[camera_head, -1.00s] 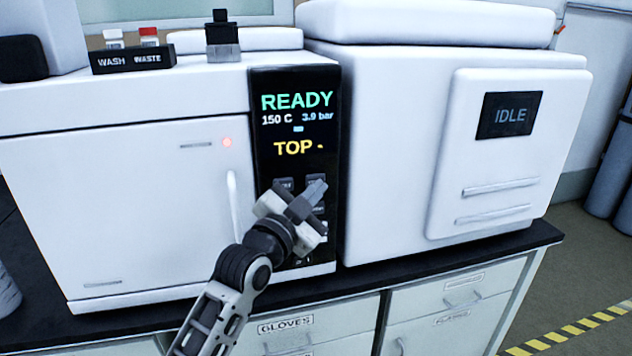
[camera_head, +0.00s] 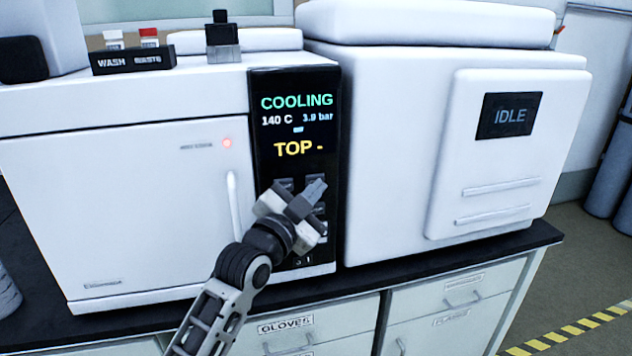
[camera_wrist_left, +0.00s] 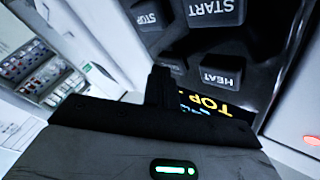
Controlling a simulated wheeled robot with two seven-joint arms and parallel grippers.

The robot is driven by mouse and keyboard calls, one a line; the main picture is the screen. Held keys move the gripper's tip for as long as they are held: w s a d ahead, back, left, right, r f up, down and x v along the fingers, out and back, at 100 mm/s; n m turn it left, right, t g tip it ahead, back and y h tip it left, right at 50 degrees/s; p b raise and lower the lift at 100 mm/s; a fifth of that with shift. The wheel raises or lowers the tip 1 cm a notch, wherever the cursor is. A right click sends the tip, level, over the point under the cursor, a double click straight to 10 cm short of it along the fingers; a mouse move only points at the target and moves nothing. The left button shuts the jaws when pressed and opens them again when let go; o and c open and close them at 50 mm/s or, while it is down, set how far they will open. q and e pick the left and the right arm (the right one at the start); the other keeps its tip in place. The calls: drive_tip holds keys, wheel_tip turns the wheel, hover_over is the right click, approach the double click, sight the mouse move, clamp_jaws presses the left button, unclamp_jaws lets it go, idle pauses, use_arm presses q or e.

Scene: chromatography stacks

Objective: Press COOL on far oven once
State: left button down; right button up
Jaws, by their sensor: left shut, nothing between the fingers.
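The white oven (camera_head: 110,215) has a black control panel (camera_head: 262,135). Its display (camera_head: 297,104) reads COOLING, 140 C, 3.9 bar, with TOP in yellow below. My left gripper (camera_head: 314,193) is shut and empty, its tip over the upper keys of the panel; I cannot tell whether it touches. In the left wrist view the keys appear upside down: START (camera_wrist_left: 212,9), STOP (camera_wrist_left: 146,18) and HEAT (camera_wrist_left: 217,78). The dark finger (camera_wrist_left: 158,88) covers part of the keypad there. No key labelled COOL can be read; it may be hidden by the fingers. My right gripper is not in view.
A second white unit (camera_head: 400,150) with an IDLE screen (camera_head: 509,115) stands close on the right. A vertical door handle (camera_head: 233,205) is just left of the panel. A black WASH/WASTE holder (camera_head: 133,60) sits on top. Drawers (camera_head: 455,297) are below.

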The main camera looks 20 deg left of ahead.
use_arm(q)
drive_tip(key=shift+s+d+p, duration=0.4)
drive_tip(key=shift+s, duration=0.25)
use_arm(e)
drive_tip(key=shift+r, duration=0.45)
